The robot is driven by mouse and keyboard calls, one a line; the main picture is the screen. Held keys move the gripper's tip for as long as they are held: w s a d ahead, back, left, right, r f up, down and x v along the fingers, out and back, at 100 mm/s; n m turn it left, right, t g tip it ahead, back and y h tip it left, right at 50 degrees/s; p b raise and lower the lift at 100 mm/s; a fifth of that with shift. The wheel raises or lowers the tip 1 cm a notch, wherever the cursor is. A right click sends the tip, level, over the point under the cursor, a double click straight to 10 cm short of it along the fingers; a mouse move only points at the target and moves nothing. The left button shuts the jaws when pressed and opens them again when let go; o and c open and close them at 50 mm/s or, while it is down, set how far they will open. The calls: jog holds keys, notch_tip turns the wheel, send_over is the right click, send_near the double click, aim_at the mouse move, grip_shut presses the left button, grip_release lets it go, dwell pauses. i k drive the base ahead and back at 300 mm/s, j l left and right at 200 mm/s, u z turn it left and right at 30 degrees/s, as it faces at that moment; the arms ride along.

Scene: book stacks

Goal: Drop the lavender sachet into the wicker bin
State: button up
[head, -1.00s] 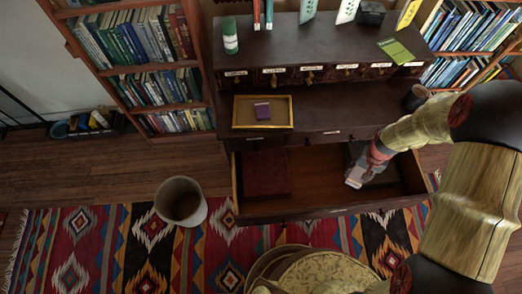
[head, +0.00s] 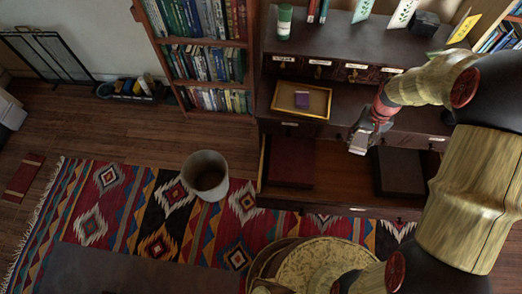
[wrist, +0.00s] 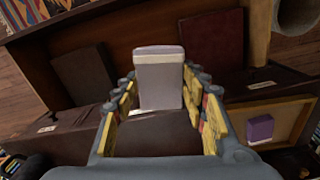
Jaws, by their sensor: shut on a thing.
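My gripper (head: 366,132) is shut on a pale, flat block with a lavender top edge, which I take to be the lavender sachet (head: 358,143). In the wrist view the sachet (wrist: 160,80) stands between the two fingers, and its lower end is hidden low in the grip. It is held above the open drawer (head: 335,202). The wicker bin (head: 213,190) is a round grey tub standing on the patterned rug, left of the drawer and well apart from my gripper. Its top is open, and its inside looks dark and empty.
A gold-rimmed tray (head: 276,101) with a small purple block (head: 302,100) rests on the desk ledge. The drawer holds a dark red flat thing (head: 291,160) and a dark one (head: 400,172). A round patterned seat (head: 318,268) is in front. Rug around the bin is clear.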

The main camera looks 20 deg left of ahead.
aim_at(214, 184)
jog(key=u, duration=1.9)
jog(key=j, duration=0.1)
